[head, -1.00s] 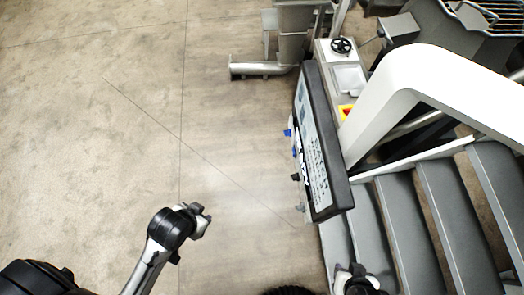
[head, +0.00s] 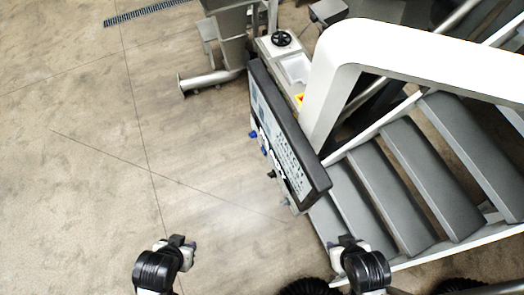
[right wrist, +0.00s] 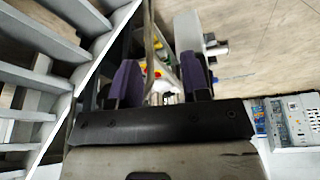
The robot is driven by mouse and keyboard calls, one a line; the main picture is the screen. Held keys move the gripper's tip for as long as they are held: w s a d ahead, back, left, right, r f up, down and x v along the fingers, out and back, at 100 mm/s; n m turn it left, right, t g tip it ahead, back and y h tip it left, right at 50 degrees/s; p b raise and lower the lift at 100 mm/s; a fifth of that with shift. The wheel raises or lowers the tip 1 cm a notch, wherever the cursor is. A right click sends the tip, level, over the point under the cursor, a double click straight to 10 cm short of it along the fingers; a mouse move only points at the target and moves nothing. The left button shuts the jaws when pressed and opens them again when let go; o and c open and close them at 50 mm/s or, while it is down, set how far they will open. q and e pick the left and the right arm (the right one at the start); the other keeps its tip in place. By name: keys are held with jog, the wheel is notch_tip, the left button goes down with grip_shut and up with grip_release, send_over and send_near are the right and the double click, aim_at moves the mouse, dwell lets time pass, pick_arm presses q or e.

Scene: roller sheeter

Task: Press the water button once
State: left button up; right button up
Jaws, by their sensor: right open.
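A dark-framed control panel (head: 285,140) with a pale face of small labels stands tilted at the centre of the head view. Blue knobs (head: 253,134) and dark knobs (head: 271,174) stick out along its left edge. I cannot tell which control is the water button. My left gripper (head: 182,241) is below and left of the panel, over bare floor; its jaws are unclear. My right gripper (head: 347,241) is below and right of the panel, apart from it. In the right wrist view its two purple-grey fingers (right wrist: 160,82) are spread and nothing shows held between them.
Grey stairs (head: 380,190) with a thick white handrail (head: 335,75) stand close on the right, near my right arm. A machine with a black handwheel (head: 281,38) is behind the panel. The floor on the left (head: 75,160) is open.

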jog(key=shift+d, duration=0.15)
grip_shut()
dwell(0.7)
dwell(0.7)
jog(key=shift+w, duration=0.1)
